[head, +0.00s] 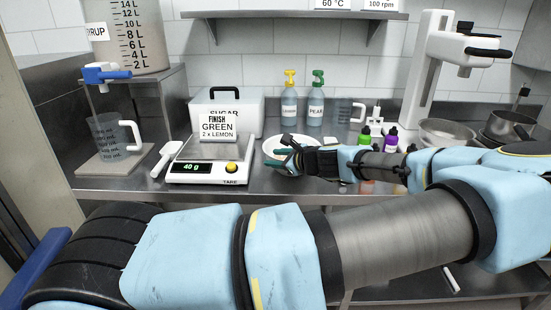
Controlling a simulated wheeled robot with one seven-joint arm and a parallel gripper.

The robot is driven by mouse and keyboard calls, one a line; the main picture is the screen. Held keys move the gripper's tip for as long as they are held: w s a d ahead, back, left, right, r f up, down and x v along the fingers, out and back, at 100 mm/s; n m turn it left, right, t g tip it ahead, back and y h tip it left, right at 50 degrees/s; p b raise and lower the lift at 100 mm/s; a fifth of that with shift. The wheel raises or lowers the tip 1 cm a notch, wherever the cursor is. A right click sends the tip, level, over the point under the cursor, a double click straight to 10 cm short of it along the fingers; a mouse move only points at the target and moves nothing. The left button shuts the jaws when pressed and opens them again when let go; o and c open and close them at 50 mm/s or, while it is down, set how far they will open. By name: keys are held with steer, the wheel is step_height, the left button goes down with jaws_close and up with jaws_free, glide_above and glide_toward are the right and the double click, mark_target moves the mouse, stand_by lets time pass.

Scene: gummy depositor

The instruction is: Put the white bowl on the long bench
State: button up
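The white bowl (276,146) is near the middle of the head view, right of the scale. My arm reaches in from the right, and my gripper (285,159) is at the bowl's front side, overlapping it in the picture. The fingers are dark and small here, so I cannot tell whether they are shut on the rim or only beside it. The gripper hides the bowl's front right part. The long steel bench (120,187) runs across under these things. Whether the bowl rests on it or is held just above is unclear.
A scale (208,172) with a sign, a white scoop (166,160) and a measuring jug (115,136) stand left. Behind are a sugar bin (246,108) and two pump bottles (289,107). Right are small dropper bottles (391,139), a mixer (432,70) and metal bowls (446,131).

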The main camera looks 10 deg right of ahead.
steer(key=b+v, duration=0.4)
steer(key=v, duration=0.7)
steer(key=s+a+f+n+g, duration=0.2)
steer(key=a+f+n+g, duration=0.35)
steer(key=a, duration=0.35)
steer(key=s+a+f+n+g, duration=0.3)
steer(key=a+f+n+g, duration=0.25)
steer(key=a, duration=0.35)
steer(key=s+a+r+n+h, duration=0.4)
steer(key=r+n, duration=0.5)
steer(key=n, duration=0.3)
steer(key=a+h, duration=0.1)
steer(key=h, duration=0.1)
steer(key=shift+s+a+r+t+h, duration=0.2)
steer(key=shift+a+r+t+h, duration=0.05)
steer(key=shift+a+t+h, duration=0.15)
